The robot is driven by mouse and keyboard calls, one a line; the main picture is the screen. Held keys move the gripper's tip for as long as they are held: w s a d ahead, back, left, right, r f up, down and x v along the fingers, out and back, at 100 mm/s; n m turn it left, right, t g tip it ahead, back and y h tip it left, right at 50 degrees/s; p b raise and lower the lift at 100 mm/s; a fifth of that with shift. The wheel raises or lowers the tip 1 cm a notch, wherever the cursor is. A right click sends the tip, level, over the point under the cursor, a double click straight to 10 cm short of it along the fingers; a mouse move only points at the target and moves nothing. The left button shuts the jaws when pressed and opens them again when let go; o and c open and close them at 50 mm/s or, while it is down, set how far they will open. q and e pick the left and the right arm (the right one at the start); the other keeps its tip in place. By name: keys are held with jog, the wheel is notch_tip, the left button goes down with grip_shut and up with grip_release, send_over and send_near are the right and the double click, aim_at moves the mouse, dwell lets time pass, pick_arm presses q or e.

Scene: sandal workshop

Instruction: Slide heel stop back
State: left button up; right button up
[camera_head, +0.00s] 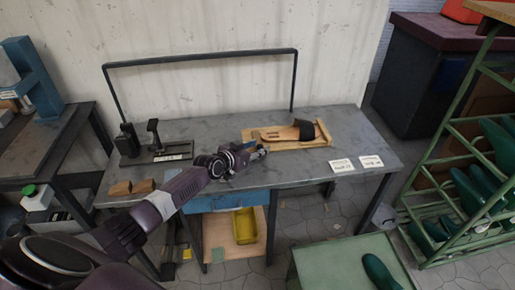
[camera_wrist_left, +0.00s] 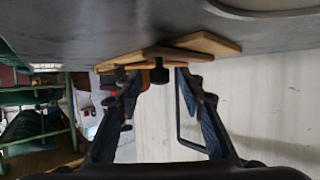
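A wooden board (camera_head: 265,134) lies on the grey workbench with a tan sandal with a black strap (camera_head: 306,129) on it. My left gripper (camera_head: 261,150) is at the board's left front edge. In the left wrist view the picture is upside down, and the wooden board (camera_wrist_left: 205,42) hangs from the bench at the top. A dark knob (camera_wrist_left: 159,73) on the wooden piece shows between the fingertips of my left gripper (camera_wrist_left: 160,78), which are apart on either side of it. I cannot tell whether they touch it. The heel stop is not clearly visible in the head view; my gripper partly covers that end. My right gripper is out of view.
Two white cards (camera_head: 357,163) lie at the bench's right front. A black press tool (camera_head: 165,148) stands at the left, with two brown blocks (camera_head: 132,187) in front. A dark frame (camera_head: 200,58) rises along the back edge. A green shoe rack (camera_head: 465,170) stands at the right.

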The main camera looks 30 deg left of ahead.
pick_arm(q)
grip_shut()
